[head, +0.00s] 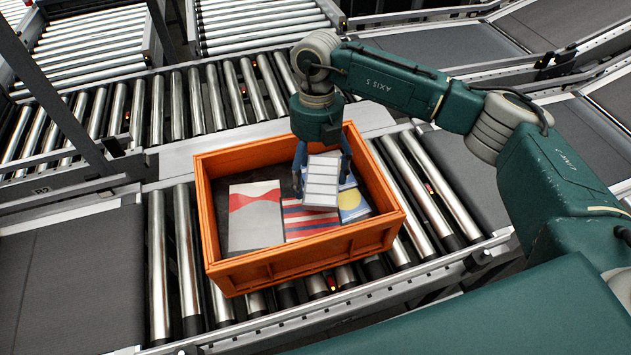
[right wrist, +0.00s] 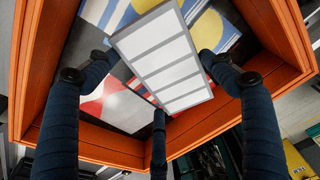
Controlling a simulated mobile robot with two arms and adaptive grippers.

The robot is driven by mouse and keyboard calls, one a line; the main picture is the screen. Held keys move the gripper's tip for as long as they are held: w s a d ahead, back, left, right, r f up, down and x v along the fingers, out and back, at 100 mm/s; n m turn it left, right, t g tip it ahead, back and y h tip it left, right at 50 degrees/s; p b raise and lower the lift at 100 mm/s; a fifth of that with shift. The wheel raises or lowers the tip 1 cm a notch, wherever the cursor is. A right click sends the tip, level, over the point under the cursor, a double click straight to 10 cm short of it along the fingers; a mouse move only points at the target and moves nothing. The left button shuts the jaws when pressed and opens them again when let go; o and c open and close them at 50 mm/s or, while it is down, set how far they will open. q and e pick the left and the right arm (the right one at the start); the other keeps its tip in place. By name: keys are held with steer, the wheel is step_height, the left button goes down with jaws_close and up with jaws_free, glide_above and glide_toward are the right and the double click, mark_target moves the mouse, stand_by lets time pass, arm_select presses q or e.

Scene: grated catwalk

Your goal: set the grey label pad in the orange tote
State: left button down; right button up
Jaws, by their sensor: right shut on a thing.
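The orange tote (head: 290,268) stands on the roller conveyor and holds several flat printed items. The grey label pad (head: 321,181), with rows of white labels, is inside the tote's outline above those items, in my right gripper (head: 322,172). In the right wrist view the label pad (right wrist: 165,58) is between the fingers of the right gripper (right wrist: 160,62), and the tote's orange walls (right wrist: 28,62) surround it. I cannot tell whether the pad touches the items under it. My left gripper is not in view.
In the tote lie a red, white and grey item (head: 255,215), a red and blue striped item (head: 308,220) and a blue and yellow item (head: 353,204). Metal rollers (head: 160,250) run on both sides. Dark belts (head: 75,280) lie at the left and upper right.

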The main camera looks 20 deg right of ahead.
mark_target(316, 176)
step_height(316, 176, down, 4)
steer(key=shift+r+p, duration=0.2)
steer(key=shift+p, duration=0.15)
steer(key=shift+f, duration=0.25)
steer(key=o, duration=1.3)
steer(key=shift+f, duration=0.15)
steer(key=shift+c, duration=0.2)
steer(key=shift+r, duration=0.2)
steer(key=r, duration=0.4)
steer(key=w+r+b, duration=0.1)
steer(key=r, duration=0.3)
steer(key=r+b, duration=0.1)
steer(key=r, duration=0.2)
steer(key=shift+w+d+r, duration=0.3)
steer(key=shift+r, duration=0.1)
